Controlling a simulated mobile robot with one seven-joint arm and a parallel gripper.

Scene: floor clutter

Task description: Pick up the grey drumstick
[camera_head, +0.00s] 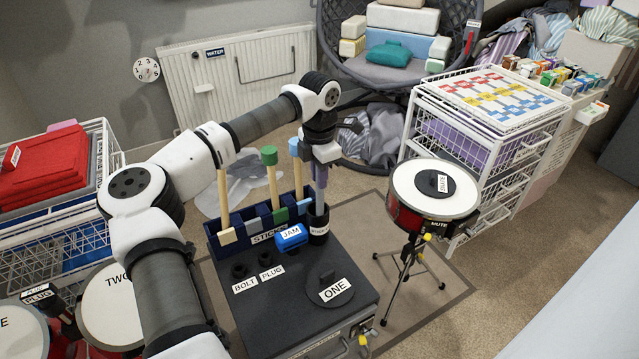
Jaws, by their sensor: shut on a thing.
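A grey, purple-tinted stick (320,198), which looks like the grey drumstick, stands upright with its lower end in or behind a small black cup (319,228) bearing a white label. My gripper (321,164) is above the cup, pointing down, and is shut on the upper part of this stick. The fingertips are small and partly hidden, so the exact grip is hard to see. I cannot tell whether the stick's lower end touches the cup's bottom.
A dark blue rack (240,242) beside the cup holds sticks with cream, green and blue ends. A blue JAM block (291,237) and a black ONE disc (329,287) sit on the dark cabinet top (290,312). A red drum (434,190) on a tripod stands to the right.

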